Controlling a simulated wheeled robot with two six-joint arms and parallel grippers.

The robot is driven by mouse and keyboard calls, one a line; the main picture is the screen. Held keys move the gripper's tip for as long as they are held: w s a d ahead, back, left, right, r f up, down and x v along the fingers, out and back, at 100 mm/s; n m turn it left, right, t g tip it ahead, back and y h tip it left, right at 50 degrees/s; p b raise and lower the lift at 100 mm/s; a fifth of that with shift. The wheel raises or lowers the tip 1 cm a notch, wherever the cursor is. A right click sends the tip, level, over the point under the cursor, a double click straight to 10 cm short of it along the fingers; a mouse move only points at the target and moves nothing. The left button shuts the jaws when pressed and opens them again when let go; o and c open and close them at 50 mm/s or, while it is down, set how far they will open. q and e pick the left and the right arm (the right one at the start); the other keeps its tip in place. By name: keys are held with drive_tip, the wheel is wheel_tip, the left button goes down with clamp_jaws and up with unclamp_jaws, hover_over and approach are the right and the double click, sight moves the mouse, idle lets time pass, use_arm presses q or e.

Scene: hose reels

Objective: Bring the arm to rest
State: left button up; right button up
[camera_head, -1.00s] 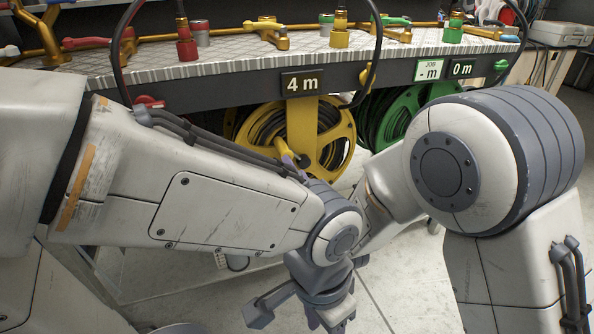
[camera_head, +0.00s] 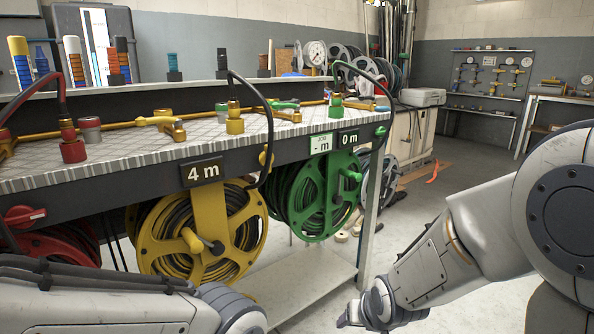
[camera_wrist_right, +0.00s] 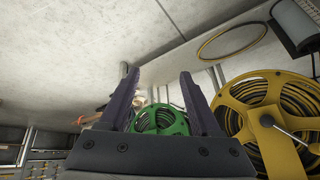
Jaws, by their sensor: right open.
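My right arm comes in from the right in the head view and slopes down to its wrist near the bottom edge, to the right of the bench. My right gripper (camera_wrist_right: 158,80) is open in the wrist view, with nothing between its two dark fingers. The green hose reel (camera_head: 314,196) hangs under the bench and shows beyond the fingers in the wrist view (camera_wrist_right: 161,122). The yellow hose reel (camera_head: 152,240) hangs to its left. In the wrist view the yellow reel (camera_wrist_right: 240,98) is right of the fingers. My left arm crosses the bottom left; its gripper is out of view.
The bench (camera_head: 100,178) carries valves and fittings, a "4 m" sign (camera_head: 201,171) and a "0 m" sign (camera_head: 348,139). A red reel (camera_head: 50,250) is at the left.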

drive_tip(key=s+d+f+g+h, duration=0.1)
drive_tip(key=s+d+g, duration=0.4)
drive_tip(key=s, duration=0.4)
drive_tip(key=s+a+r+n+g+y+p, duration=0.1)
drive_tip(key=s+a+r+n+p, duration=0.1)
drive_tip(key=s+a+r+n, duration=0.35)
drive_tip(key=s+a+r+n+p, duration=0.1)
drive_tip(key=s+a+r+n, duration=0.25)
drive_tip(key=s+a, duration=0.4)
wheel_tip(320, 180, up, 38)
drive_tip(key=m+p, duration=0.1)
drive_tip(key=p, duration=3.7)
drive_tip(key=shift+s+d+f, duration=0.15)
drive_tip(key=shift+s+d, duration=0.15)
drive_tip(key=shift+a, duration=0.1)
